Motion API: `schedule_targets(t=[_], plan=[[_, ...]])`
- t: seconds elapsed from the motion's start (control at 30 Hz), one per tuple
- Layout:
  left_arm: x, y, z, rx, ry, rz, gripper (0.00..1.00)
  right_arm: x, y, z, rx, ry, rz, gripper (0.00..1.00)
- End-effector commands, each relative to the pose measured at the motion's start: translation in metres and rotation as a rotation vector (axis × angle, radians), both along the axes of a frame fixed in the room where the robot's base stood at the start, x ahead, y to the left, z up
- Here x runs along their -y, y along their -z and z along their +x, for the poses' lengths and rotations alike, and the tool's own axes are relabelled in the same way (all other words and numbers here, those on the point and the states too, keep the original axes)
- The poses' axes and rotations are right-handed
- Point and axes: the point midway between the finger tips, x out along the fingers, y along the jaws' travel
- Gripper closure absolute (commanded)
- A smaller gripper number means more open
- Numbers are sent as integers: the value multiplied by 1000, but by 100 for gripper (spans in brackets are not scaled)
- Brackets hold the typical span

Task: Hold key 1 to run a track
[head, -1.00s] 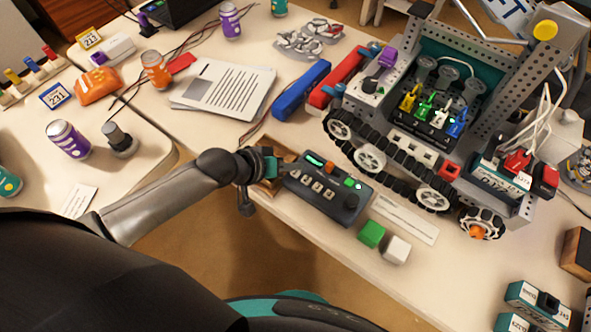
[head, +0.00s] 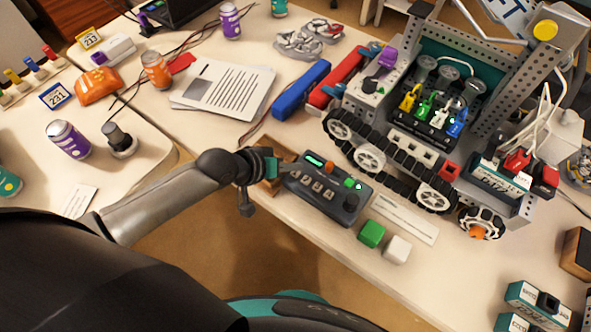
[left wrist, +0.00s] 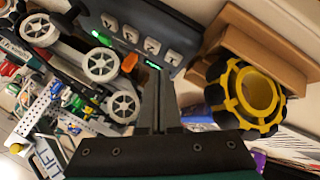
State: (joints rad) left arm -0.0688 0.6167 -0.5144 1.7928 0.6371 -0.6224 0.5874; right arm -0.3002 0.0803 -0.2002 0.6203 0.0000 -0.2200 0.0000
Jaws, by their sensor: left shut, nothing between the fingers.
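The control box (head: 325,204) is a dark box on the table with a row of several pale keys (head: 312,184), a lit green strip, an orange knob and a green button. The key labels are too small to read surely. In the left wrist view the same box (left wrist: 145,15) shows upside down with its keys (left wrist: 152,46). My left gripper (head: 274,166) is shut and empty at the box's left end. In the wrist view its fingertips (left wrist: 158,76) overlap the box edge near the green strip. I cannot tell whether they touch it. My right gripper is not in view.
A tracked rover (head: 440,130) stands just behind the box. A wooden block (head: 272,182) lies left of it, a green cube (head: 371,234) and a white cube (head: 397,249) in front. A yellow-and-black wheel (left wrist: 250,95) shows in the wrist view.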

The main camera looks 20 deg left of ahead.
Motion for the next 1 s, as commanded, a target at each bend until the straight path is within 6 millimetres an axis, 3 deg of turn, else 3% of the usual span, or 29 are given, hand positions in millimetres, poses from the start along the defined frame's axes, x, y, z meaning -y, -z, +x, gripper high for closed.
schedule_targets(t=[1.0], plan=[[0,12,0,0,1,-1,100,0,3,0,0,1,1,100]])
